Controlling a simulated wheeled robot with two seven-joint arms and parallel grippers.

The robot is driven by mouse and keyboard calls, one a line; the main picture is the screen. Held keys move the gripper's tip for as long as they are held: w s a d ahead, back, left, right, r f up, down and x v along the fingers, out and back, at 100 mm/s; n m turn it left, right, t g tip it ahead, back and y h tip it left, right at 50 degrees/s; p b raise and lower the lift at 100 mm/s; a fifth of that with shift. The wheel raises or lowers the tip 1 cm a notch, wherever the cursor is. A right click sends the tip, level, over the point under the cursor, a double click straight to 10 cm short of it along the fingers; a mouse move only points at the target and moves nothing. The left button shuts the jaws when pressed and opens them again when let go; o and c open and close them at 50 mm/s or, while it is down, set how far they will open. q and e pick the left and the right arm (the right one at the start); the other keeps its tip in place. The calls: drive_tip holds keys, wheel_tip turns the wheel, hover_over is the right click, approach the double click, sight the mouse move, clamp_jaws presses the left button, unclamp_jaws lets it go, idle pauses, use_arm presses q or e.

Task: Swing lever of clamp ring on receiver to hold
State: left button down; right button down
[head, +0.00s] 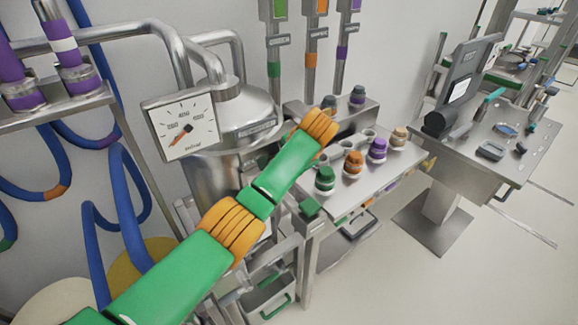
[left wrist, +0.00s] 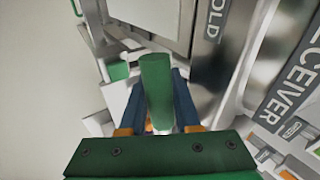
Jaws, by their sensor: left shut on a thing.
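In the left wrist view, the blue fingers of my left gripper (left wrist: 160,88) are closed on both sides of a green lever grip (left wrist: 155,70). A grey strip marked HOLD (left wrist: 210,25) lies just right of the grip, and a RECEIVER label (left wrist: 293,85) stands at the right edge. In the head view, my green and orange left arm crosses in front of a steel vessel (head: 205,178) with a dial gauge (head: 182,127). The gripper and lever cannot be made out there. The clamp ring itself is not clear in either view. My right gripper is not in view.
A steel bench (head: 345,195) beside the vessel carries green, orange (head: 353,164), purple and tan capped connectors. Blue hoses (head: 125,205) hang at the left. A second steel table (head: 500,145) stands at the right, with open floor before it.

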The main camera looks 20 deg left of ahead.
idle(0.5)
use_arm(q)
drive_tip(key=c, duration=0.6)
unclamp_jaws()
drive_tip(key=shift+r, duration=0.1)
drive_tip(key=shift+r, duration=0.1)
